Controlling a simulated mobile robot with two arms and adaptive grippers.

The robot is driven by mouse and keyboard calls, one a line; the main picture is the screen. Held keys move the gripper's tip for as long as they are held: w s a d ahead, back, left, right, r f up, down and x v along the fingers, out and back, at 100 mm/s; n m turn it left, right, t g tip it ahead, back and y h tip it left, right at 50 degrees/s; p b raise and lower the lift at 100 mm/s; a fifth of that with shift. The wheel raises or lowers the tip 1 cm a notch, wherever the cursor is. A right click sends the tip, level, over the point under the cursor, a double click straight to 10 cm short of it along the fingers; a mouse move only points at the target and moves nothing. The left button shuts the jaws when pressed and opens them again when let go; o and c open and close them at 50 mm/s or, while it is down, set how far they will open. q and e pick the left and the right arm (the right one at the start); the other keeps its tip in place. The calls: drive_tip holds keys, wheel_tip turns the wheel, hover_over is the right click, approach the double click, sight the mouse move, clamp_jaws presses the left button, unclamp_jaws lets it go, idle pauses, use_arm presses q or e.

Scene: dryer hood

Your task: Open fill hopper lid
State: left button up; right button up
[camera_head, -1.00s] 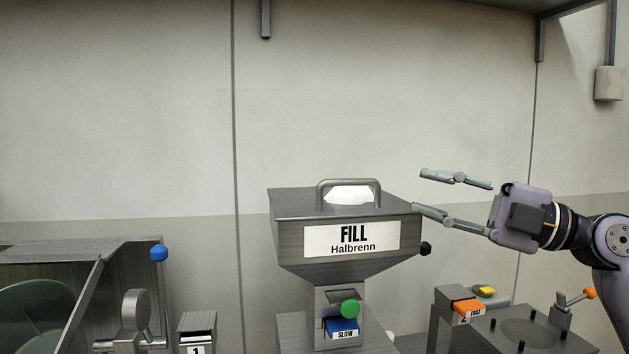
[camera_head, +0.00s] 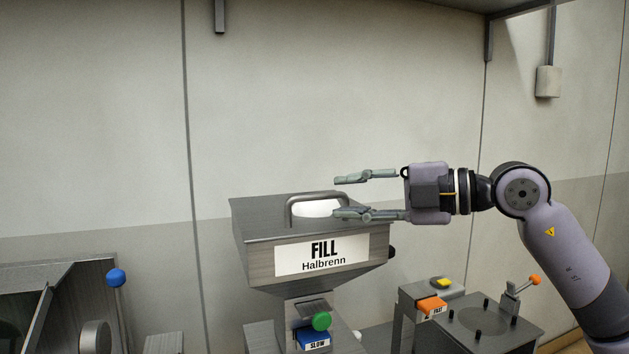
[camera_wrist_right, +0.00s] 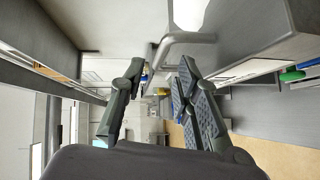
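The fill hopper (camera_head: 360,250) is a grey metal box labelled FILL Halbrenn, tapering to a spout. Its flat lid (camera_head: 262,214) lies closed on top, with a bar handle (camera_head: 316,195) and a white patch under it. My right gripper (camera_head: 338,197) is open, its fingers pointing left, one above the other. The fingertips are at the right end of the handle, and the lower finger shows over the lid. In the right wrist view the handle (camera_wrist_right: 184,38) is just ahead of the open fingers (camera_wrist_right: 160,72), with nothing between them. My left gripper is not in view.
Below the hopper are a green knob (camera_head: 321,321) and a blue SLOW block (camera_head: 313,341). To the right stand an orange FAST block (camera_head: 432,306) and an orange-tipped lever (camera_head: 534,280). A blue-tipped lever (camera_head: 116,278) is at left.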

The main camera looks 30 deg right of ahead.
sight(319, 194)
drive_tip(key=p+x, duration=0.2)
drive_tip(key=x, duration=0.1)
drive_tip(key=p+x, duration=0.1)
drive_tip(key=shift+w+a+r, duration=0.15)
drive_tip(key=shift+r, duration=0.1)
drive_tip(key=shift+w+a+f+p, duration=0.2)
drive_tip(key=shift+w+a+p, duration=0.15)
drive_tip(key=shift+w+p, duration=0.3)
drive_tip(key=shift+w+a+f+p, duration=0.2)
drive_tip(key=shift+w+f+p, duration=0.05)
drive_tip(key=shift+p, duration=0.05)
clamp_jaws()
